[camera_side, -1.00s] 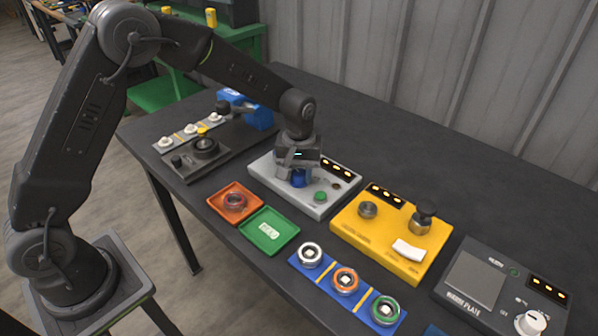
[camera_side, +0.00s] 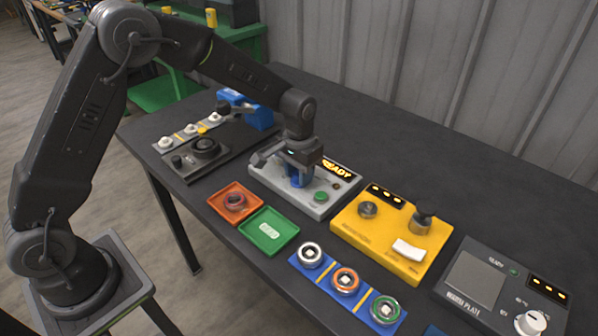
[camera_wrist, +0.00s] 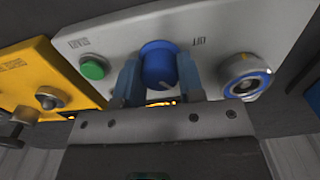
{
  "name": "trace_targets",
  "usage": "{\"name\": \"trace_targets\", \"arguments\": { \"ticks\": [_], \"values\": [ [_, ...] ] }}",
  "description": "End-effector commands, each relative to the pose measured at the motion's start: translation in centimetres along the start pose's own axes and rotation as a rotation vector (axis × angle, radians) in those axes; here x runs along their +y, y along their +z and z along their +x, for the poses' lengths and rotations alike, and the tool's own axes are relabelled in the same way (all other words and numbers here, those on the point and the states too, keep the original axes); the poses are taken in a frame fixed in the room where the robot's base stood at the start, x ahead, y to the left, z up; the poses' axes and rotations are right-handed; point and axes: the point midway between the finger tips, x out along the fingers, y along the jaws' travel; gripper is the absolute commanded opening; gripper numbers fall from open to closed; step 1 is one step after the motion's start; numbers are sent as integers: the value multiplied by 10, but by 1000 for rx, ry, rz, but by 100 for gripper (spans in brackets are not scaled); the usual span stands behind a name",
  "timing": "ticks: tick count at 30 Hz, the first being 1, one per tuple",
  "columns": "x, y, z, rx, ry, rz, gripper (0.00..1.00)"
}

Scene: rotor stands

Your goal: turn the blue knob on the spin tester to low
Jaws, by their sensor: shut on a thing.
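The spin tester (camera_side: 267,171) is a light grey box near the middle of the table. Its blue knob (camera_side: 298,181) is mostly hidden by my gripper (camera_side: 299,178) in the side view. In the wrist view the blue knob (camera_wrist: 158,60) sits between the two fingers of my gripper (camera_wrist: 159,75), which are shut on its sides. A dark pointer line shows on the knob. The tester's display (camera_side: 336,169) is lit and reads READY.
A green button (camera_wrist: 93,68) and a round silver fitting with a blue ring (camera_wrist: 243,76) flank the knob. The yellow station (camera_side: 350,238) stands close to the tester's right. Orange (camera_side: 213,205) and green (camera_side: 246,235) trays lie in front.

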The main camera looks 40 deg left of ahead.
Motion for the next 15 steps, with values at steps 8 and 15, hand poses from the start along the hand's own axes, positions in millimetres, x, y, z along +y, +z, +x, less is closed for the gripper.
{"name": "trace_targets", "arguments": {
  "ticks": [8,15],
  "values": [
    [0,-1,0,5,0,14,12],
    [0,-1,0,5,0,13,37]
  ]
}}
